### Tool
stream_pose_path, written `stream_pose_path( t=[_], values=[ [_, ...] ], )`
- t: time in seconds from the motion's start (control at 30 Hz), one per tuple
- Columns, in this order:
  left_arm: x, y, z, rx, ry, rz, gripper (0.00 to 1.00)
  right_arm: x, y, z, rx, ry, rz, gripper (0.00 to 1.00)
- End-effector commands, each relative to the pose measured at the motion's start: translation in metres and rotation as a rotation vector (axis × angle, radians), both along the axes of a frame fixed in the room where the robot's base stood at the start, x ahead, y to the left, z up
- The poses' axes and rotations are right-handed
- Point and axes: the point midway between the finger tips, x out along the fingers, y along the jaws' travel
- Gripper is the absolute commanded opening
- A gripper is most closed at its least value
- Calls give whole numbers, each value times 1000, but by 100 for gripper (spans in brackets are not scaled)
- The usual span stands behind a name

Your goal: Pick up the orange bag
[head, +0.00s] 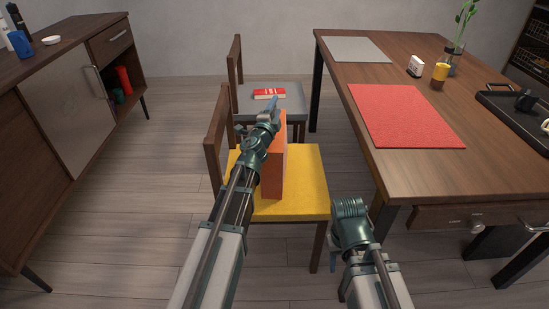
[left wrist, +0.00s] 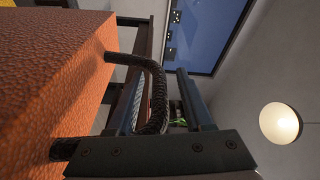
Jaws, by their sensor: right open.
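The orange bag (head: 274,167) stands upright on the yellow seat of the near chair (head: 307,180). My left gripper (head: 274,104) is above the bag's top, and my left arm hides part of the bag. In the left wrist view the bag's orange textured side (left wrist: 50,75) fills the left. Its dark arched handle (left wrist: 156,95) shows between the two fingers of my left gripper (left wrist: 160,100), which stand apart. My right gripper (head: 333,252) is low at the right of the chair, mostly hidden by its wrist; it is open.
A wooden table (head: 420,180) with a red mat (head: 404,115) stands at the right. A grey chair (head: 293,98) with a red book (head: 269,94) is behind the yellow one. A cabinet (head: 65,110) is at the left, with clear floor between.

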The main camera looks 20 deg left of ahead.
Motion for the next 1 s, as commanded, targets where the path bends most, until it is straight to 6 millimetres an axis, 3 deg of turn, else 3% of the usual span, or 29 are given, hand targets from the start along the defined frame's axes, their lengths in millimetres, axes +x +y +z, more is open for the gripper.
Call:
stream_pose_path(
  t=[0.03,0.27,1.0],
  values=[
    [0,0,0,0,0,0,40,0,0,0,0,0,0,50],
    [0,0,0,0,0,0,0,0,0,0,0,0,0,50],
    [0,-1,0,0,0,-1,0,0,0,0,0,0,0,50]
  ],
)
